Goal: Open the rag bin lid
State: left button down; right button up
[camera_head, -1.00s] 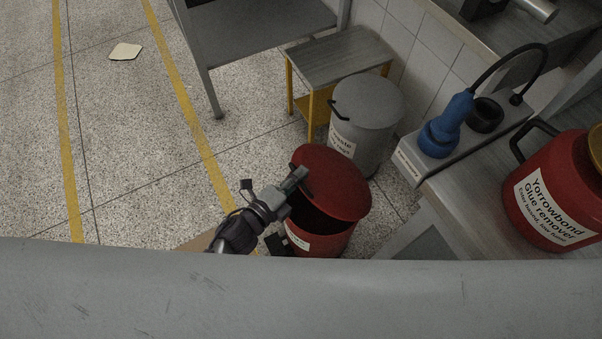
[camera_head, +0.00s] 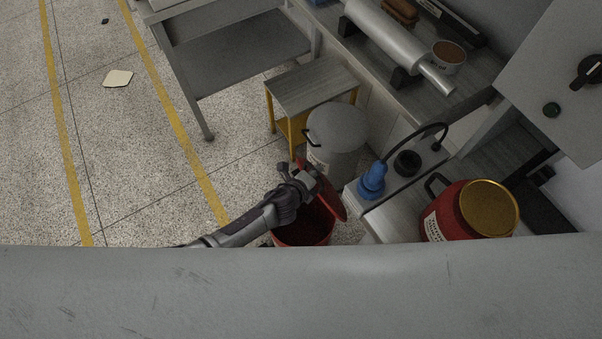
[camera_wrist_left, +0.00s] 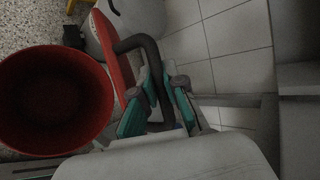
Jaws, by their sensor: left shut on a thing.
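The red rag bin (camera_head: 304,229) stands on the floor, and its open mouth shows a dark red, seemingly empty inside. Its red lid (camera_head: 331,199) is tilted up steeply on the right side of the bin. In the left wrist view the bin (camera_wrist_left: 50,100) is at the left and the lid (camera_wrist_left: 112,50) stands almost edge-on beside it. A dark curved handle (camera_wrist_left: 150,58) sticks out from the lid. My left gripper (camera_wrist_left: 160,95), with teal finger pads, is shut on this handle; in the head view the gripper (camera_head: 304,178) covers part of the lid. My right gripper is not in view.
A grey lidded bin (camera_head: 337,135) stands just behind the red one. A bench with a blue device (camera_head: 372,181) and a red glue remover can (camera_head: 470,211) is at the right. A small yellow-legged table (camera_head: 312,86) is behind.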

pick_arm(q)
jog(key=w+d+r+b, duration=0.1)
jog(key=w+d, duration=0.2)
jog(key=d, duration=0.2)
jog(key=shift+d+r, duration=0.15)
jog(key=shift+d, duration=0.15)
jog(key=c, duration=1.5)
grip_release()
jog(key=shift+a, duration=0.15)
jog(key=v, duration=1.2)
